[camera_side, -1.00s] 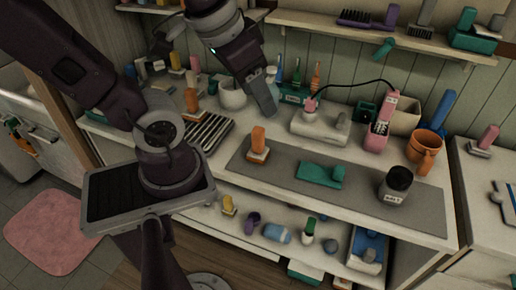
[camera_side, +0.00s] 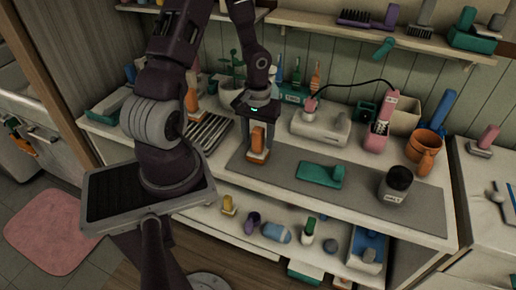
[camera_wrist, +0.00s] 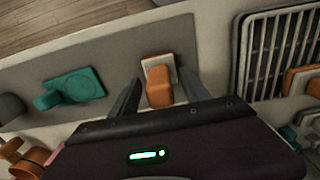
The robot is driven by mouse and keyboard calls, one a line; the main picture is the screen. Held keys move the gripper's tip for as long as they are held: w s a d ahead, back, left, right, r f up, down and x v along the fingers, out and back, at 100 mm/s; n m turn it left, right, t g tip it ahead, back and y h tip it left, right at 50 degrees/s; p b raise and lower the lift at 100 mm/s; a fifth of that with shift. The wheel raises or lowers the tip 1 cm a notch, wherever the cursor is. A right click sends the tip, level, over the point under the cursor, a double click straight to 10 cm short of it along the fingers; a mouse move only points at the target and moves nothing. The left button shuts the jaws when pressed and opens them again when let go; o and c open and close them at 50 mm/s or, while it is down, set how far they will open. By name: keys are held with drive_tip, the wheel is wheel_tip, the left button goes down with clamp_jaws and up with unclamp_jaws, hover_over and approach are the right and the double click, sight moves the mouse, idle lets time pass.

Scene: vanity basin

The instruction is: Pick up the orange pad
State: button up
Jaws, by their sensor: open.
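The orange pad (camera_side: 257,140) stands upright on the left end of the grey mat (camera_side: 375,201), with a pale base under an orange upper part. It also shows in the wrist view (camera_wrist: 160,92), lying between my two fingers. My gripper (camera_side: 257,135) is open and points down over the pad, one finger on each side. Contact between fingers and pad cannot be made out in the side view.
A teal pad (camera_side: 320,174) lies on the mat right of the orange one, with a dark jar (camera_side: 395,186) beyond it. A ribbed rack (camera_side: 210,132) is at the left. A white device (camera_side: 320,127) stands behind the mat.

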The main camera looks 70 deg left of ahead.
drive_tip(key=shift+f, duration=0.25)
clamp_jaws()
wheel_tip(320, 180, up, 10)
drive_tip(key=shift+r, duration=0.1)
idle(0.8)
idle(1.2)
drive_tip(key=c, duration=0.7)
unclamp_jaws()
drive_tip(key=shift+c, duration=0.2)
clamp_jaws()
